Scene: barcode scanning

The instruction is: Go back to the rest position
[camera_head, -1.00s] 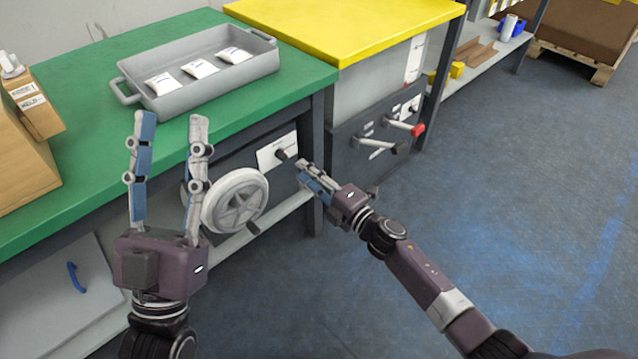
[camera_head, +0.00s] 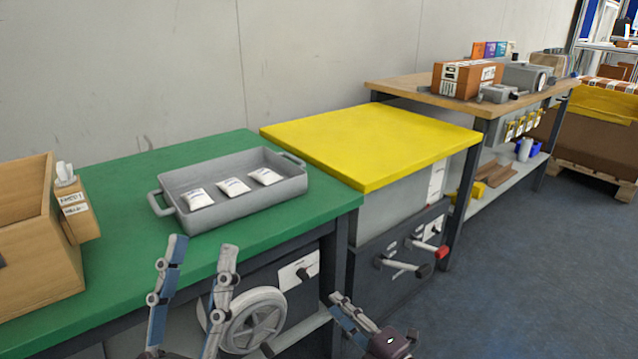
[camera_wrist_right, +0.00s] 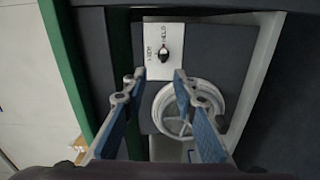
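My left gripper (camera_head: 203,246) is at the bottom of the head view, in front of the green bench's front edge. Its two fingers point up and stand apart, with nothing between them. My right gripper (camera_head: 338,304) is lower and further right, in front of the bench's right end. In the right wrist view its fingers (camera_wrist_right: 159,77) are spread and empty, facing a white label plate with a dark knob (camera_wrist_right: 163,56) and a grey handwheel (camera_wrist_right: 186,106). Neither gripper holds anything.
A grey tray (camera_head: 243,206) with three white packets stands on the green bench (camera_head: 115,195). A wooden box (camera_head: 35,265) is at the left. A yellow-topped cabinet (camera_head: 370,140) with levers (camera_head: 405,268) stands to the right. Blue floor (camera_head: 540,270) is clear at the right.

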